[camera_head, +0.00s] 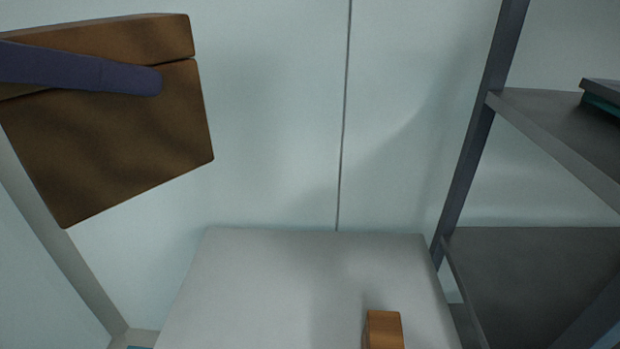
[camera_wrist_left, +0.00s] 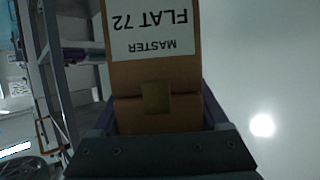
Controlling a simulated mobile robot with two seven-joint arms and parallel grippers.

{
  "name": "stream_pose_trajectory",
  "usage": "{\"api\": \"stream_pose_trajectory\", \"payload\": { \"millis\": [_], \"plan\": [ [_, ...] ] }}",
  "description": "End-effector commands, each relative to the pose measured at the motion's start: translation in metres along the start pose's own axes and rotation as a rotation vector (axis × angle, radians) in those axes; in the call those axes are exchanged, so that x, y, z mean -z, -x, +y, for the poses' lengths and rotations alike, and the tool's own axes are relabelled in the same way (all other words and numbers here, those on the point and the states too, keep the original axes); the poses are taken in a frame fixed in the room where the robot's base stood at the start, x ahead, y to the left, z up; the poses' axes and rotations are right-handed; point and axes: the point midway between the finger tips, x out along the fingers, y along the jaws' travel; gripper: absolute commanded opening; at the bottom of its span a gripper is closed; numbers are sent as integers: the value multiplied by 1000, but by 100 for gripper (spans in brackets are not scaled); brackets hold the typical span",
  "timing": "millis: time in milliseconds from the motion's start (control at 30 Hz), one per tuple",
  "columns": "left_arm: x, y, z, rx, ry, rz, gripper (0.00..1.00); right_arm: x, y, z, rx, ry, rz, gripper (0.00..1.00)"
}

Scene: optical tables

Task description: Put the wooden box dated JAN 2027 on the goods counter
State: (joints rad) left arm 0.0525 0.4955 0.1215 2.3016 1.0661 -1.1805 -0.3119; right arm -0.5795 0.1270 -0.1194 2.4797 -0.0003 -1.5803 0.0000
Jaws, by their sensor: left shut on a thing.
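A brown wooden box (camera_head: 120,130) is held up at the upper left of the head view, tilted. My left gripper (camera_head: 140,80) is shut on it, with one dark blue finger showing along its side. In the left wrist view the box (camera_wrist_left: 150,75) sits between both fingers. A white label (camera_wrist_left: 150,30) on it reads, upside down, "MASTER" and "FLAT 72". No date shows on the visible faces. A pale grey flat top (camera_head: 290,280), perhaps the goods counter, lies below and to the right of the held box. My right gripper is not in view.
A small orange-brown block (camera_head: 384,330) is at the lower edge of the head view, over the right part of the pale top. A dark metal rack (camera_head: 530,290) stands at the right, with a dark and teal item (camera_head: 602,95) on its upper shelf. The pale top's left and middle are clear.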

Motion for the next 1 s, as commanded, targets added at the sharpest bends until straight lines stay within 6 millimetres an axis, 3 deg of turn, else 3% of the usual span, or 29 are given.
{"api": "stream_pose_trajectory", "payload": {
  "millis": [33,600,800,1000],
  "plan": [
    [-28,-16,-2,12,1,4,0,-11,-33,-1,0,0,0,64],
    [-168,-117,-20,157,58,6,0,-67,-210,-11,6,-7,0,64],
    [-213,-148,-26,208,80,6,0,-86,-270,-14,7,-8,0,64],
    [-242,-169,-32,248,98,6,0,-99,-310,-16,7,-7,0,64]
  ]
}}
